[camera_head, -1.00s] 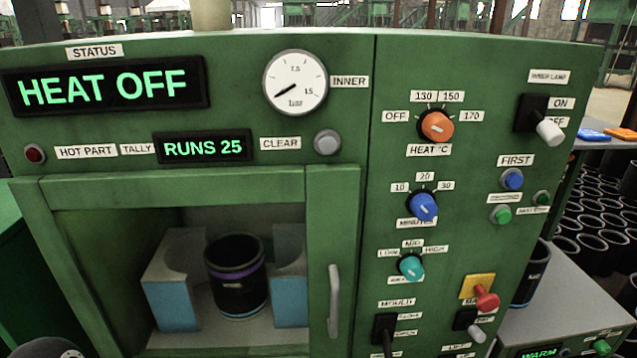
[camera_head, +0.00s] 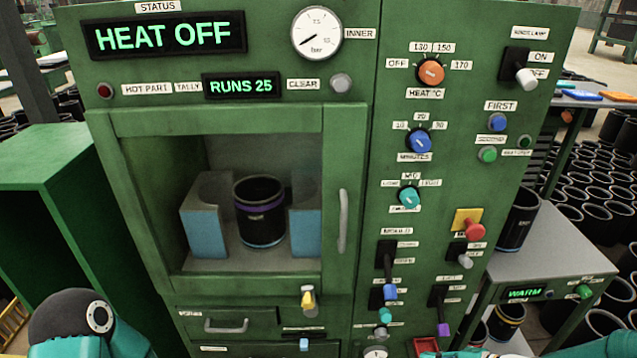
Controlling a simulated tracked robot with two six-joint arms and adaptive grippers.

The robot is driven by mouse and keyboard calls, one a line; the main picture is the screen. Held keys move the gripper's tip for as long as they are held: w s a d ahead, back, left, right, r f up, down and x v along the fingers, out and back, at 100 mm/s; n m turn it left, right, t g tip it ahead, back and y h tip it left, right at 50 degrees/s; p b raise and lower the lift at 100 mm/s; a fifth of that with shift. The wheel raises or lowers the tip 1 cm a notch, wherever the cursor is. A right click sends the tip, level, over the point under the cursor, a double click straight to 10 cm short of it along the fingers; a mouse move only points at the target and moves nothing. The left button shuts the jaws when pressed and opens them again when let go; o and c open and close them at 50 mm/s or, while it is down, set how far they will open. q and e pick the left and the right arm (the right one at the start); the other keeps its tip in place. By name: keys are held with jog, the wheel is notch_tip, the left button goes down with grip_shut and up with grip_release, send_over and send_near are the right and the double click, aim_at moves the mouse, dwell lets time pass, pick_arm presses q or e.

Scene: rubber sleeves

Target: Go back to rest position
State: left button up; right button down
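Parts of my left arm (camera_head: 125,338) show at the bottom left, as a teal link with a dark rounded joint. Teal parts of my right arm (camera_head: 606,346) show along the bottom right edge. Neither gripper's fingers are in view, so I cannot see what they hold. The green machine (camera_head: 357,110) stands in front of me, with its display (camera_head: 165,36) reading HEAT OFF. Behind its framed opening a black sleeve (camera_head: 260,210) with a purple band stands upright between two blue-sided mould halves (camera_head: 205,230).
A green cabinet (camera_head: 50,180) stands on the left. On the right, a grey bench (camera_head: 548,250) carries a black sleeve (camera_head: 515,222) and a WARM display (camera_head: 524,293). Many black sleeves cover the floor behind. Knobs and levers crowd the machine's right panel (camera_head: 420,141).

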jog(key=s+a+f+g, duration=0.1)
jog(key=s+a+f, duration=0.1)
jog(key=a, duration=0.6)
jog(key=s+a+f, duration=0.1)
jog(key=s+a, duration=0.1)
jog(key=a, duration=0.6)
jog(key=s+d+f+n+g+h, duration=0.1)
jog(key=s+f+n+g+h, duration=0.1)
jog(key=s+n, duration=0.4)
jog(key=s+d+f+n+g+h, duration=0.1)
jog(key=s+f+n+g+h, duration=0.1)
jog(key=s+f+n, duration=0.3)
jog(key=s+g, duration=0.1)
jog(key=s, duration=0.3)
jog(key=shift+d+f+n+h, duration=0.2)
jog(key=shift+f+n+h, duration=0.1)
jog(key=shift+n, duration=0.1)
